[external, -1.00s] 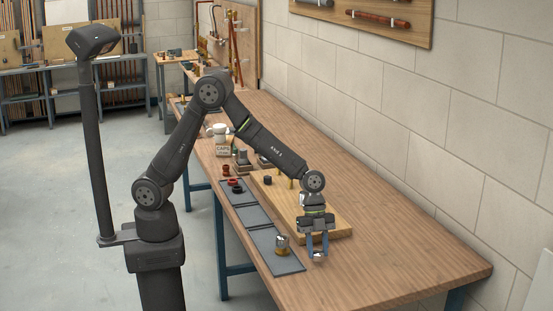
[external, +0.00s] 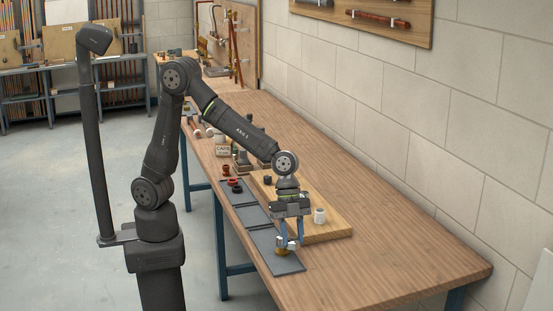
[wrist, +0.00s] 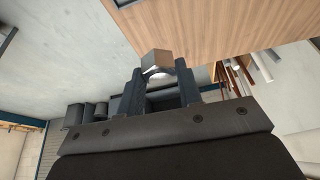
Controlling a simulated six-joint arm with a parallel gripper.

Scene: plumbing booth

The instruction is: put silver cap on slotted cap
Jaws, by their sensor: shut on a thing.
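My gripper (external: 291,242) is low over the front end of the dark mats, its blue fingers pointing down. It is shut on the silver cap (external: 293,244), a small shiny piece. A brass-and-silver piece (external: 282,252), possibly the slotted cap, stands upright on the front mat.
A wooden board (external: 333,231) lies right of the mats, with a white-silver cylinder (external: 319,216) and a dark cap (external: 267,181) on it. Reddish and black rings (external: 236,188) lie on the back mat (external: 238,198). The bench's right side is clear.

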